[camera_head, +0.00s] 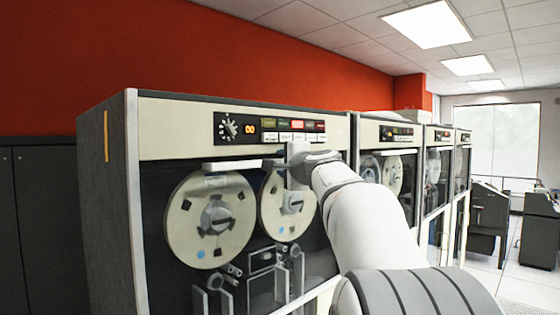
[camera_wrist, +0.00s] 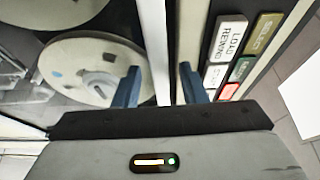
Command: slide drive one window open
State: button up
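The nearest tape drive (camera_head: 245,120) has a dark glass window (camera_head: 165,265) with two cream reels behind it. A white bar (camera_head: 232,166) runs along the window's top edge, below the control panel. My gripper (camera_head: 290,165) is at the upper right of this window, partly hiding the right reel (camera_head: 287,205). In the wrist view, my gripper's two blue-grey fingers (camera_wrist: 159,72) are apart, one on each side of a pale upright strip (camera_wrist: 156,45). I cannot tell whether they touch it. The window appears closed.
The control panel (camera_head: 270,130) with a dial, a lit orange display and coloured buttons is just above my gripper. More tape drives (camera_head: 395,160) stand in a row to the right. Dark consoles (camera_head: 490,215) stand farther right on a pale floor. Dark cabinets (camera_head: 40,230) are at left.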

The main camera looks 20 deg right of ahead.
jog(key=shift+c, duration=0.6)
grip_shut()
